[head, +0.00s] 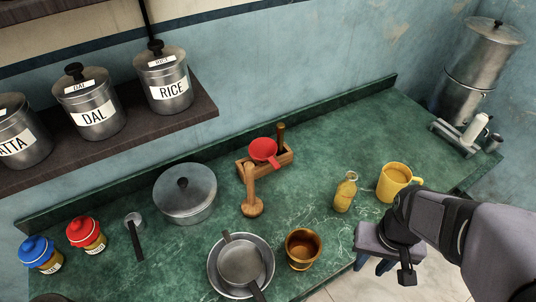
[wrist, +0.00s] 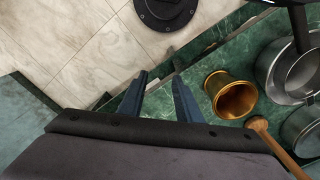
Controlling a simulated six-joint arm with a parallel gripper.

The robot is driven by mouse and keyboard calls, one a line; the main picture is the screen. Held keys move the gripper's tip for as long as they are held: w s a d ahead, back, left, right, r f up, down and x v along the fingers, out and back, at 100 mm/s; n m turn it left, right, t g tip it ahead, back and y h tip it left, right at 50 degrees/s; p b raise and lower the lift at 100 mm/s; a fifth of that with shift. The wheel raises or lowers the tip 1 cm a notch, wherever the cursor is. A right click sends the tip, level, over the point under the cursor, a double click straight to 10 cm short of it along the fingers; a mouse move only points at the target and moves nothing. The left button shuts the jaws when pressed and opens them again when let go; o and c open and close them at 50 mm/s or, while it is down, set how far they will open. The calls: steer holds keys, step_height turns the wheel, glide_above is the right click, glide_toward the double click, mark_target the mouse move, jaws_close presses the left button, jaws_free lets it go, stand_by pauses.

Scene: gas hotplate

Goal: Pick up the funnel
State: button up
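The red funnel (head: 263,149) sits on a small wooden holder (head: 285,161) near the back of the green counter, about the middle of the head view. It is not visible in the wrist view. My gripper (head: 373,264) is over the counter's front edge, to the right of and nearer than the funnel, well apart from it. In the wrist view my gripper (wrist: 160,80) shows two blue fingers spread apart with nothing between them.
A brass tumbler (head: 302,249), pans (head: 241,262), a glass bottle (head: 345,192) and a yellow mug (head: 394,182) stand nearby. A lidded pot (head: 185,194) is to the left.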

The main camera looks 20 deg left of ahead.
mark_target(273, 160)
steer(key=shift+o, duration=1.1)
steer(key=o, duration=1.3)
steer(key=shift+c, duration=0.2)
steer(key=w+a+n+t+y+p, duration=0.1)
steer(key=w+a+n+t+p, duration=0.25)
steer(key=w, duration=0.85)
steer(key=w+a+n+t+y, duration=0.25)
steer(key=w+a+t, duration=0.35)
steer(key=w, duration=0.5)
steer(key=a+n+y, duration=0.1)
steer(key=a+y, duration=0.1)
steer(key=a, duration=0.3)
steer(key=a+n+y, duration=0.1)
steer(key=a, duration=0.5)
steer(key=a+f+n+y+b, duration=0.1)
steer(key=a+y, duration=0.1)
steer(key=a, duration=0.3)
steer(key=shift+a+n+t+y, duration=0.15)
steer(key=shift+n+t+y, duration=0.1)
steer(key=shift+n+y, duration=0.15)
steer(key=shift+b+x, duration=1)
steer(key=shift+x, duration=2.6)
